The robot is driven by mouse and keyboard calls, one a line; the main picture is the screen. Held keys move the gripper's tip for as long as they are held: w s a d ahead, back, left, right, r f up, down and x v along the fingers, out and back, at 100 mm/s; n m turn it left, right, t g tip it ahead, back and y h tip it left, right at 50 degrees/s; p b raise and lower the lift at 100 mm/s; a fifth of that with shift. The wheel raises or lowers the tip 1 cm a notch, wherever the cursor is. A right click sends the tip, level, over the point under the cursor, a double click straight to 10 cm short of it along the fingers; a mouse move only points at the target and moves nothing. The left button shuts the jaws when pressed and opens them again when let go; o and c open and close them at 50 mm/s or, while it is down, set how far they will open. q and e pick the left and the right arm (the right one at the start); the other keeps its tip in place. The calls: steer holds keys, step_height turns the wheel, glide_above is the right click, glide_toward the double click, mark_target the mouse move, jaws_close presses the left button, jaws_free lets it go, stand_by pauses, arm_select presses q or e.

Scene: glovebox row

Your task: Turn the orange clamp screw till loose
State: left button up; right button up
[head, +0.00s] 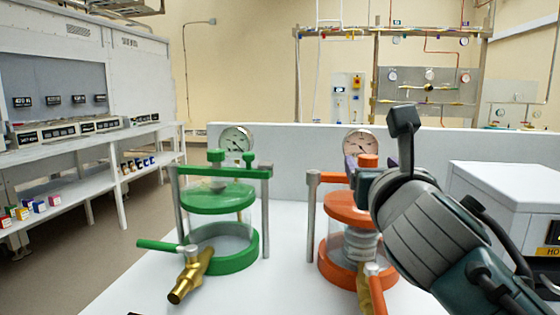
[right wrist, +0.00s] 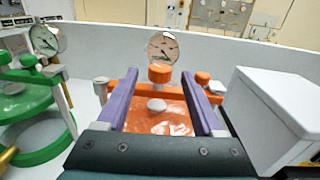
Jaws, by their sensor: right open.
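The orange clamp screw (head: 368,160) has a round knob on top of the orange vessel (head: 349,217). It also shows in the right wrist view (right wrist: 159,73), between the tips of two purple fingers. My right gripper (head: 377,163) is open, its fingers on either side of the knob with a gap on both sides. Contact with the knob is not visible. The gripper body hides part of the clamp bar and the vessel's right side in the head view. My left gripper is not in view.
A second, smaller orange knob (right wrist: 202,78) sits right of the screw, close to the right finger. A green vessel (head: 222,250) stands left, with gauges (head: 236,139) behind. A white box (head: 505,188) stands right. White bench top is clear between the vessels.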

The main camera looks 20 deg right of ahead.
mark_target(368, 160)
steer(key=shift+x, duration=1.25)
jaws_close()
